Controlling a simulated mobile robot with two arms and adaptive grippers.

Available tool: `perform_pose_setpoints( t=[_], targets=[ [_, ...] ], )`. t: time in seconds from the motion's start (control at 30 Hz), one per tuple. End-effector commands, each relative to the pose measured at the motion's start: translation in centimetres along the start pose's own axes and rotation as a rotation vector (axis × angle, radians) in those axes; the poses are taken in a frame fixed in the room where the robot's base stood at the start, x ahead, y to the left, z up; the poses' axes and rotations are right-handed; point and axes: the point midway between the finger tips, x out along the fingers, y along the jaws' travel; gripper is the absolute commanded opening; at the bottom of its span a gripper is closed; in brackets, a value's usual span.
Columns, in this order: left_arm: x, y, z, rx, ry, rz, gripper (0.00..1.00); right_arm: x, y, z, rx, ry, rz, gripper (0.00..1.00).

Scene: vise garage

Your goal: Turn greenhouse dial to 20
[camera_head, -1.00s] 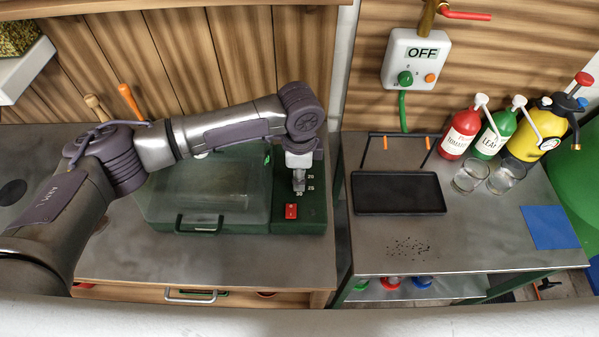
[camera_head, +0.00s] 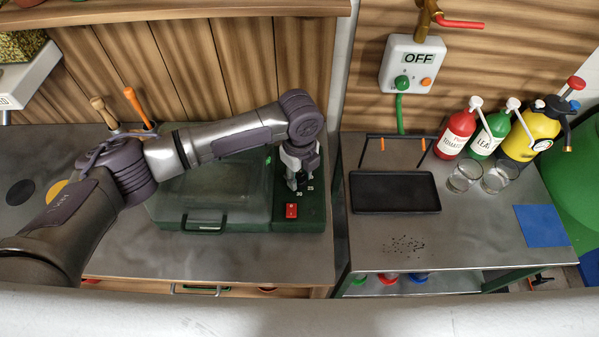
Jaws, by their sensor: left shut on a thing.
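The greenhouse (camera_head: 208,200) is a green box with a clear lid, standing on the left metal bench. Its green control panel (camera_head: 312,216) is at its right end. My left gripper (camera_head: 297,184) points down onto this panel and is shut on the dial, which the fingers mostly hide. The marks 30 and 25 show beside the fingers; the mark 20 is covered. I cannot tell where the dial points. A red switch (camera_head: 291,210) sits just in front of the gripper. My right gripper is not in view.
On the right bench are a black tray (camera_head: 394,192), red (camera_head: 456,134) and green (camera_head: 490,133) bottles, a yellow sprayer (camera_head: 534,130), glass jars and a blue sheet (camera_head: 541,225). A wall box (camera_head: 413,65) reads OFF. A gap separates the benches.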

Motion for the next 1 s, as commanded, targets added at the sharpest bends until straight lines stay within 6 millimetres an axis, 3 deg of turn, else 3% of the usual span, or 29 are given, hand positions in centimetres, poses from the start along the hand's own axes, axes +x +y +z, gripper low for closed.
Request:
perform_pose_setpoints(
  t=[0.4,0.93,0.97,1.0],
  targets=[
    [0.02,0.01,-0.01,0.183,0.0,0.0,0.01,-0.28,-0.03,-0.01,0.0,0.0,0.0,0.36],
    [0.04,0.01,-0.01,0.206,0.0,0.0,0.01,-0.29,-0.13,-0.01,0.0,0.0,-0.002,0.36],
    [0.04,0.01,-0.01,0.206,0.0,0.0,0.38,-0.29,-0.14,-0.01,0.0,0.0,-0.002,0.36],
    [0.04,0.01,-0.01,0.206,0.0,0.0,0.45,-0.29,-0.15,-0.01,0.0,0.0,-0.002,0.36]
  ],
)
